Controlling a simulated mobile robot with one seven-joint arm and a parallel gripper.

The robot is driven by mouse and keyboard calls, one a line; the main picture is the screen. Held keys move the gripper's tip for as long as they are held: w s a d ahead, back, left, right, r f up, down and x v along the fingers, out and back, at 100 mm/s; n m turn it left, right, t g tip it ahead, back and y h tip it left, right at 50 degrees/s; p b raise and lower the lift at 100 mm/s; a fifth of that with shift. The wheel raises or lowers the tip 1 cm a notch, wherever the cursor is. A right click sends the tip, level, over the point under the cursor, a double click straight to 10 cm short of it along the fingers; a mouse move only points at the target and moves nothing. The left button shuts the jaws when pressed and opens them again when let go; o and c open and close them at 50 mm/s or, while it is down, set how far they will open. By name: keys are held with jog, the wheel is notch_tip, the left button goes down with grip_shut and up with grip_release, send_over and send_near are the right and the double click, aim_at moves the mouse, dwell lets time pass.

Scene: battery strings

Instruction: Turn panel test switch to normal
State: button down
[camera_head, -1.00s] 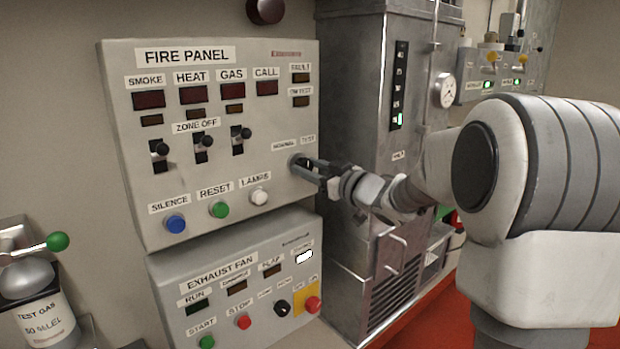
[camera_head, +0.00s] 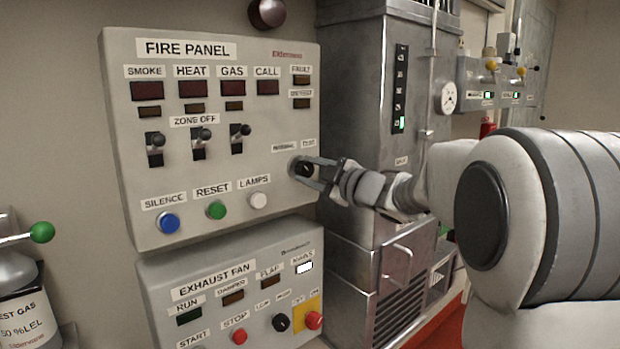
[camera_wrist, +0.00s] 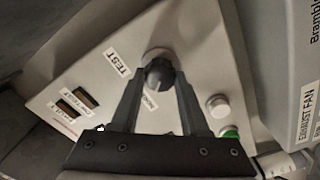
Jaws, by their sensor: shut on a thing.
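The fire panel (camera_head: 270,215) is a grey box on the wall with labelled lamps, levers and buttons. Its test switch (camera_wrist: 158,75) is a dark round knob between the TEST label (camera_wrist: 117,62) and the NORMAL label (camera_wrist: 150,101) in the wrist view. My gripper (camera_head: 303,168) is at the panel's right side, its fingers closed on the two sides of the knob. The wrist view shows the fingers (camera_wrist: 157,82) touching the knob. In the head view the fingers partly cover the knob, and I cannot tell its pointer direction.
The exhaust fan panel (camera_head: 225,318) is just below. A tall metal cabinet (camera_head: 360,110) stands close on the right, behind my wrist. Zone levers (camera_head: 203,136) and the lamps button (camera_head: 258,201) lie left of my gripper. A test gas bottle (camera_head: 25,310) is at lower left.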

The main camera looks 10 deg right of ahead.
jog(key=shift+n, duration=0.3)
jog(key=shift+c, duration=2.1)
grip_release()
jog(key=shift+s, duration=0.1)
jog(key=v, duration=1.7)
jog(key=shift+p, duration=0.3)
jog(key=shift+d+f, duration=0.1)
